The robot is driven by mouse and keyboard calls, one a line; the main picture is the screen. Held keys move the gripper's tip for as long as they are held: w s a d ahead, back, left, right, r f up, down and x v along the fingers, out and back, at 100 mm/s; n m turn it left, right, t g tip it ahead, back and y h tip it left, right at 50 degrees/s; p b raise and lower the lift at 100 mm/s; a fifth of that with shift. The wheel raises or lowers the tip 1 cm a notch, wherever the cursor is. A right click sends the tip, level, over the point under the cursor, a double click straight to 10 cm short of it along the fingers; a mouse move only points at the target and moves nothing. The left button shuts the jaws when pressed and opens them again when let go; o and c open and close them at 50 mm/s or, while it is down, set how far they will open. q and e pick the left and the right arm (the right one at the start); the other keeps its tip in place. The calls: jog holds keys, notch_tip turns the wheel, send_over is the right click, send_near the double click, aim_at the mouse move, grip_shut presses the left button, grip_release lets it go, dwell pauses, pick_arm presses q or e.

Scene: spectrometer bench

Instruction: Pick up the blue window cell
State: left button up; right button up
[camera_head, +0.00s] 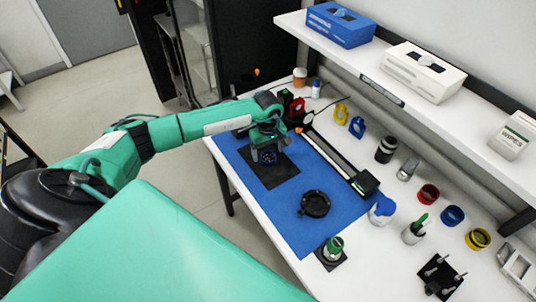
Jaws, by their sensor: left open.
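A round blue cell (453,216) with a dark opening lies on the white bench at the right, between a red one (428,194) and a yellow one (478,238). My left gripper (267,157) is far to its left, pointing down over a black square plate (283,175) on the blue mat. Its fingers are apart, and a round dark part with some blue shows between them; I cannot tell whether they touch it. My right gripper is not in view.
The blue mat (310,235) carries a black round dish (315,204) and a long rail (337,158). A blue-capped bottle (382,210) and a green-handled tool in a cup (414,230) stand left of the cells. A shelf (440,115) overhangs the bench's back.

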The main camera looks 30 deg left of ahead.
aim_at(268, 156)
pick_arm(q)
jog(key=shift+f, duration=0.95)
jog(key=c, duration=1.2)
notch_tip(268, 156, up, 20)
jog(key=b, duration=0.7)
